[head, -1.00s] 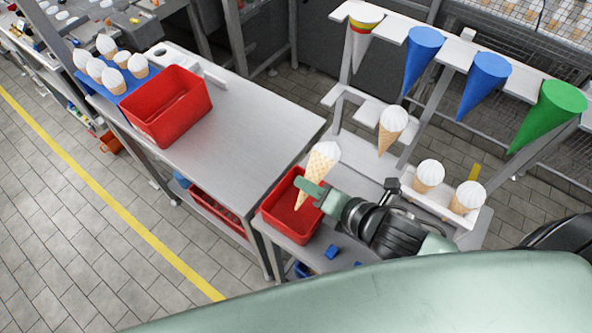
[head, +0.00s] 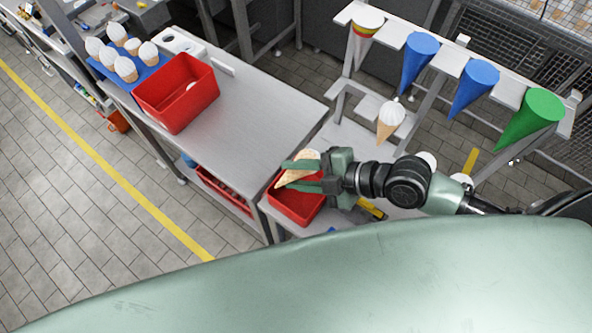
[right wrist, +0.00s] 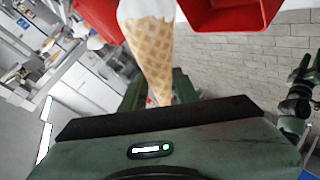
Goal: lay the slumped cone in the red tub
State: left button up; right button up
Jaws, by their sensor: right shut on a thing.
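My right gripper (head: 288,175) is shut on a waffle cone (head: 298,177) with a pale top. The cone is tilted, its tip pointing down to the left. It is over the small red tub (head: 297,212) on the low bench, and part of the tub is hidden by the gripper. In the right wrist view the cone (right wrist: 153,55) stands between the fingers, white end away from the palm, with red tub walls (right wrist: 232,18) beyond it. A larger red tub (head: 170,108) stands on the metal table with something white inside. My left gripper is not in view.
A blue holder (head: 140,78) with several cones is at the table's far left end. A white rack (head: 447,50) on the right carries coloured cone sleeves, with a waffle cone (head: 390,121) below. The middle of the metal table (head: 245,115) is clear.

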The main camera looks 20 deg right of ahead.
jog(key=shift+d, duration=0.1)
notch_tip(320, 180, down, 10)
jog(key=b, duration=0.8)
jog(key=shift+b, duration=0.4)
jog(key=o, duration=1)
jog(key=shift+c, duration=0.2)
jog(key=shift+o, duration=0.4)
jog(key=o, duration=0.4)
jog(key=shift+s, duration=0.1)
